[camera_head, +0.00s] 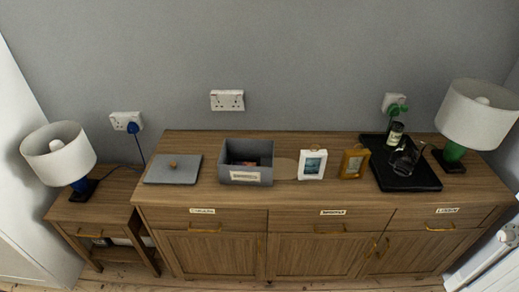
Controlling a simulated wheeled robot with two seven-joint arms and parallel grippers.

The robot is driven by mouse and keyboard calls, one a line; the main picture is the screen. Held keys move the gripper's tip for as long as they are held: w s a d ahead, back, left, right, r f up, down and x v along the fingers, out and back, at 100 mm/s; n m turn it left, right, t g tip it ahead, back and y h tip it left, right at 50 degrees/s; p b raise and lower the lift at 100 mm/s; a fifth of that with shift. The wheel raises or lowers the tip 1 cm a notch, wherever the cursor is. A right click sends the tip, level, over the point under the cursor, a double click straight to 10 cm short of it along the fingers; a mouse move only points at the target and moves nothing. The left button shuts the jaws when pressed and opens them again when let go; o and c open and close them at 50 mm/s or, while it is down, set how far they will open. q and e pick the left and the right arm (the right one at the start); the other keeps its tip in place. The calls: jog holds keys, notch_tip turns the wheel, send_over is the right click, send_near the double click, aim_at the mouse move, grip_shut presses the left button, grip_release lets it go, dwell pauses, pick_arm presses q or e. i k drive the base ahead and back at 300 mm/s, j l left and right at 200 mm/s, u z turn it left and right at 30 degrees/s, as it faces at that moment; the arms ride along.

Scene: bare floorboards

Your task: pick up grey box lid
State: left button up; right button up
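The grey box lid (173,170) lies flat on the left part of the wooden sideboard top. It is a flat grey panel with a small brown knob (173,164) on it. The open grey box (246,176) stands just to its right, with a pale label on its front and dark contents that I cannot make out. A narrow gap separates the lid and the box. Neither of my grippers shows in the head view.
The sideboard (290,202) also holds a white photo frame (312,164), a brown-gold frame (354,163), and a black tray (426,182) with a bottle and glassware. A lamp (477,114) stands right; another lamp (58,152) stands on a lower side table (115,197) left.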

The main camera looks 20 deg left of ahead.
aim_at(164, 169)
jog(key=u, duration=1.3)
